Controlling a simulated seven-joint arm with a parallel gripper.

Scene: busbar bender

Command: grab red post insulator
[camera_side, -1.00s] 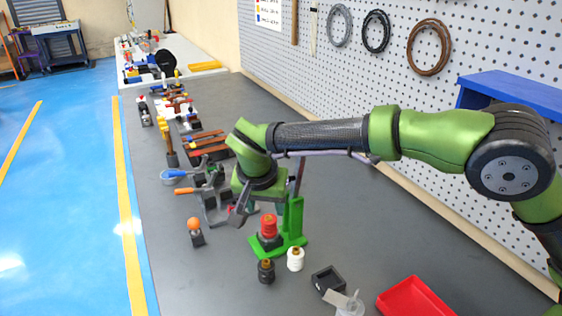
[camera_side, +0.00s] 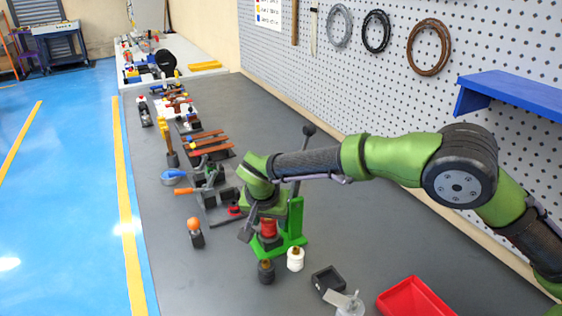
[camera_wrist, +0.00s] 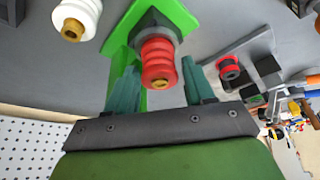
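The red post insulator (camera_wrist: 158,60) has ribbed sides and a brass tip. In the side view the red insulator (camera_side: 268,228) stands upright on the green stand's base (camera_side: 292,248), partly hidden by my gripper. My gripper (camera_wrist: 158,82) is open in the wrist view, with one teal finger on either side of the red insulator. I cannot tell whether either finger touches it. In the side view my gripper (camera_side: 256,228) is low, just above and around the insulator's top.
A white insulator (camera_side: 295,259) and a dark insulator (camera_side: 266,271) stand just in front of the green base. A black box (camera_side: 327,280) and a red tray (camera_side: 415,298) lie to the right. Tools and a black clamp device (camera_side: 212,185) crowd the left.

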